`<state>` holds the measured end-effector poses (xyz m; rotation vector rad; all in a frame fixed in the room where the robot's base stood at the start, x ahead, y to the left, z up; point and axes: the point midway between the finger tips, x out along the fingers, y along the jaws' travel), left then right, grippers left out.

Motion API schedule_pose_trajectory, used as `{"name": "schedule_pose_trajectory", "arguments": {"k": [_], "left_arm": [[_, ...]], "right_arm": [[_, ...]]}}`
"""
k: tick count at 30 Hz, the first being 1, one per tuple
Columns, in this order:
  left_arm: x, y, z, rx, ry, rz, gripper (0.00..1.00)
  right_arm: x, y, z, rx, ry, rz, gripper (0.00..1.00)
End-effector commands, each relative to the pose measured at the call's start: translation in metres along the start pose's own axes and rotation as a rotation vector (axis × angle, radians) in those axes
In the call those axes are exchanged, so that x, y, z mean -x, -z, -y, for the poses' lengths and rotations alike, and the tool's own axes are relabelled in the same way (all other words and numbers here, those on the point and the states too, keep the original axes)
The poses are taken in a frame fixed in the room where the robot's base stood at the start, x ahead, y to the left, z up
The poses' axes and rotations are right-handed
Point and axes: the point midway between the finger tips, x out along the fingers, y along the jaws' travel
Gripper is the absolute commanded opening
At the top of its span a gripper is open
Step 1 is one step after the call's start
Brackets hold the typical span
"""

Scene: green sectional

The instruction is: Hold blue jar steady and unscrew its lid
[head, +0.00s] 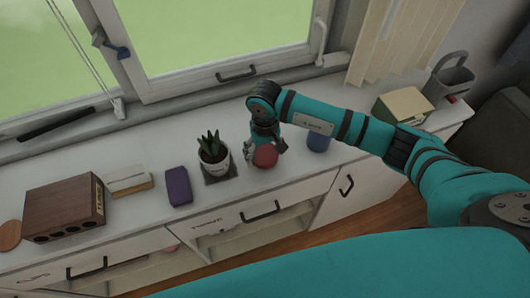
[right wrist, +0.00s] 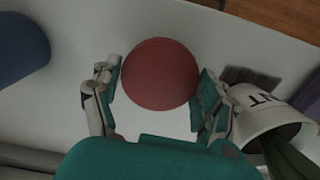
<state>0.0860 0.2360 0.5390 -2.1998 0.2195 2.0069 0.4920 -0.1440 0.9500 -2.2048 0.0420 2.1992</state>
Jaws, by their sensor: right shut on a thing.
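The blue jar (head: 318,143) stands on the white counter, partly hidden behind my right arm. A blue rounded thing, apparently the same jar, shows at the left edge of the right wrist view (right wrist: 20,48). I cannot make out its lid. My right gripper (head: 264,150) is left of the jar and apart from it, pointing down at the counter. It is shut on a red round object (right wrist: 160,74), with one finger on each side; the object also shows in the head view (head: 265,156). My left gripper is in neither view.
A potted plant (head: 222,168) stands close to the right gripper's left. Further left are a purple box (head: 178,187), a small light box and a dark wooden block (head: 62,206).

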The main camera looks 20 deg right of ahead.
Motion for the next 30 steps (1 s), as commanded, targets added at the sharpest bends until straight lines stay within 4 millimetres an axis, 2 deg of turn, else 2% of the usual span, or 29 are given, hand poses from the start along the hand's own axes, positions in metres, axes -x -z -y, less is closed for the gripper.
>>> {"name": "schedule_pose_trajectory", "arguments": {"k": [1, 4, 17, 18, 22, 30], "left_arm": [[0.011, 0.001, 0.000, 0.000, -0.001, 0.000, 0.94], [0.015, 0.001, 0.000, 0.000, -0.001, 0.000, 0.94], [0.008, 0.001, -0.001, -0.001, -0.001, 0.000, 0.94], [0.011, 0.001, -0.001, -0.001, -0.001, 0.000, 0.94], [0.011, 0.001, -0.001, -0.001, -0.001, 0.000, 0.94], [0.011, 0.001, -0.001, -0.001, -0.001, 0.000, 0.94]], "right_arm": [[-0.005, -0.003, 0.000, -0.001, 0.000, 0.008, 0.38], [-0.016, -0.002, 0.001, 0.000, 0.001, 0.004, 0.38], [-0.026, -0.001, 0.000, 0.001, -0.001, 0.000, 0.38], [-0.024, -0.001, 0.000, 0.001, 0.000, 0.001, 0.82], [-0.024, -0.001, 0.000, 0.001, 0.000, 0.001, 0.99], [-0.023, -0.001, 0.000, 0.001, 0.000, 0.001, 1.00]]}}
